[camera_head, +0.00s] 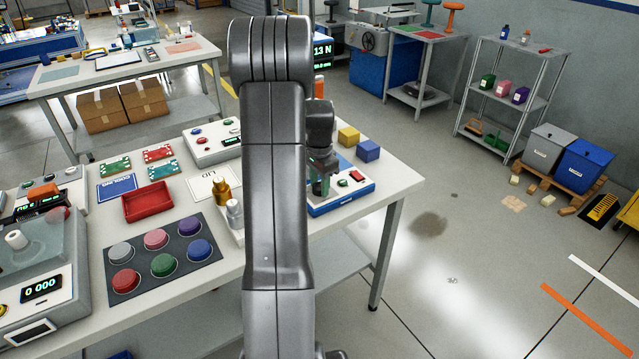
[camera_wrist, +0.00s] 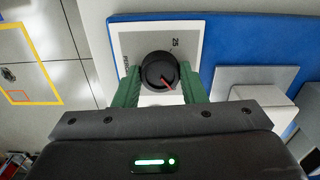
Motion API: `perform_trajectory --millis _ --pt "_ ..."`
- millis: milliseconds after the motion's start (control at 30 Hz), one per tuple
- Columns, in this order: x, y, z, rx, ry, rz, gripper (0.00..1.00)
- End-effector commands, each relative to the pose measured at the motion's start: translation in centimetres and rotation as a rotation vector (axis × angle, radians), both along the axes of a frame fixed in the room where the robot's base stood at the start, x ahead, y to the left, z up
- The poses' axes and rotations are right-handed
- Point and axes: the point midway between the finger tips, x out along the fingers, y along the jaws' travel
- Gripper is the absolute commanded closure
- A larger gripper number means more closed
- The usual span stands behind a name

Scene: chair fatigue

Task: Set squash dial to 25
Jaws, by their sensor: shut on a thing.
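The squash dial (camera_wrist: 159,70) is a round black knob with a red pointer mark. It sits on a white plate (camera_wrist: 128,44) on a blue panel. In the wrist view the red mark runs from near the knob's middle toward the lower right. The label "25" (camera_wrist: 176,43) is printed beyond the knob's upper right. My gripper (camera_wrist: 159,82) has green fingers, one on each side of the knob, shut on it. In the head view my gripper (camera_head: 320,188) is low over the blue-based device (camera_head: 341,197), and the dial is hidden behind it.
A red button (camera_head: 356,175) is right of my gripper. Yellow (camera_head: 348,136) and blue (camera_head: 368,150) cubes stand behind on the white table (camera_head: 395,176). Small weights (camera_head: 222,192) and a mat of coloured discs (camera_head: 190,277) lie to the left.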

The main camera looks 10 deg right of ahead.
Motion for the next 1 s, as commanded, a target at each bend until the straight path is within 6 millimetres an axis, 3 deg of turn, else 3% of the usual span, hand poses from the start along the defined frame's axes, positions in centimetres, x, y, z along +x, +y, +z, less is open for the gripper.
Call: perform_trajectory --millis 1000 --pt "0.07 -0.03 0.13 -0.001 -0.002 0.941 0.85"
